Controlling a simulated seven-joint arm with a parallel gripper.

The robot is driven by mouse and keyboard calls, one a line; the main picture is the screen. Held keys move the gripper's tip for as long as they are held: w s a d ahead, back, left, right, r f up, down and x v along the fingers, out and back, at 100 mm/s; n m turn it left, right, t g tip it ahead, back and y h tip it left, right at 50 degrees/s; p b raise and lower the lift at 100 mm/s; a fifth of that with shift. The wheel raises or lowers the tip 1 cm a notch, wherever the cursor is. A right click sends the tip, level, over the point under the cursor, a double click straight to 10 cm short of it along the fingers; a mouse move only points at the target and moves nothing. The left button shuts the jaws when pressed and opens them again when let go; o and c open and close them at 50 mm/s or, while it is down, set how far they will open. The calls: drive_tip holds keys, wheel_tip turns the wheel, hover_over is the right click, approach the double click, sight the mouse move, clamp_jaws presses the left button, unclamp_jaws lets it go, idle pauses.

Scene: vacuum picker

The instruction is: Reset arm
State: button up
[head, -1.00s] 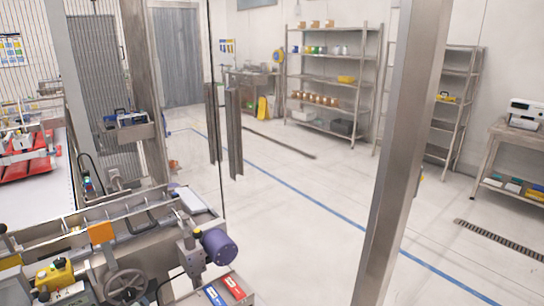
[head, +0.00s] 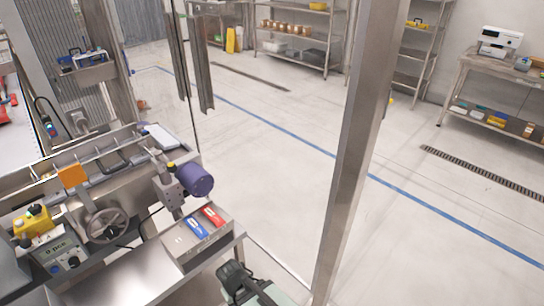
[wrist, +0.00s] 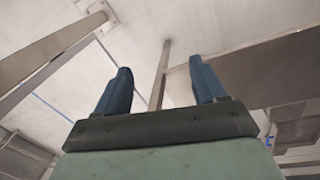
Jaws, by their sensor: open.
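In the wrist view my gripper (wrist: 161,75) shows two dark blue fingers standing well apart on a dark bar, with a pale green body below. The gap between the fingers is empty. In the head view a dark and pale green part of my arm shows at the bottom edge, below a metal tray; its fingers cannot be made out there. The task names no other object.
A tray (head: 172,248) with a red box (head: 213,215) and a blue box (head: 195,226) is just above my arm. A handwheel (head: 106,225) and purple motor (head: 196,180) stand left. A steel post (head: 352,150) rises right.

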drive_tip(key=s+d+f+m+g, duration=0.1)
drive_tip(key=s+d+f+g, duration=0.1)
drive_tip(key=s+d+f, duration=0.35)
drive_tip(key=s+d+f+m+g, duration=0.2)
drive_tip(key=d+f, duration=0.1)
drive_tip(key=d, duration=0.6)
drive_tip(key=s+d+f+m+g, duration=0.1)
drive_tip(key=s+d+f+g, duration=0.15)
drive_tip(key=d+f, duration=0.35)
drive_tip(key=s+d+f+m+g+y, duration=0.1)
drive_tip(key=s+d+f+m, duration=0.1)
drive_tip(key=s+d, duration=0.4)
drive_tip(key=s, duration=0.2)
drive_tip(key=shift+s, duration=0.4)
